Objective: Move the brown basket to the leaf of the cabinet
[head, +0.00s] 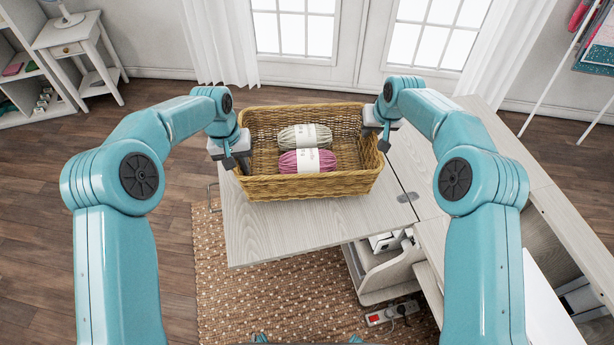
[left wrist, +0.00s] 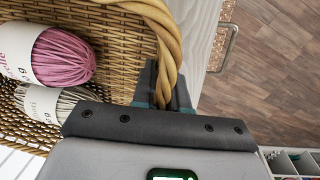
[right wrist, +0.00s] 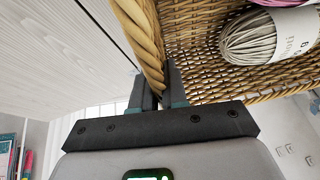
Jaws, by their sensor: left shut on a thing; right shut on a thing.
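The brown basket (head: 310,186) is woven and holds a cream yarn skein (head: 298,136) and a pink yarn skein (head: 290,164). It is upright over the pale wood leaf (head: 290,232) of the cabinet; whether it touches the leaf I cannot tell. My left gripper (head: 236,160) is shut on the basket's left rim, and the rim shows between its fingers in the left wrist view (left wrist: 168,88). My right gripper (head: 379,138) is shut on the right rim, which also shows between its fingers in the right wrist view (right wrist: 154,82).
The cabinet top (head: 480,180) extends to the right of the leaf, joined by a hinge (head: 407,197). A small white side table (head: 75,42) stands at the back left. The leaf's front part is bare.

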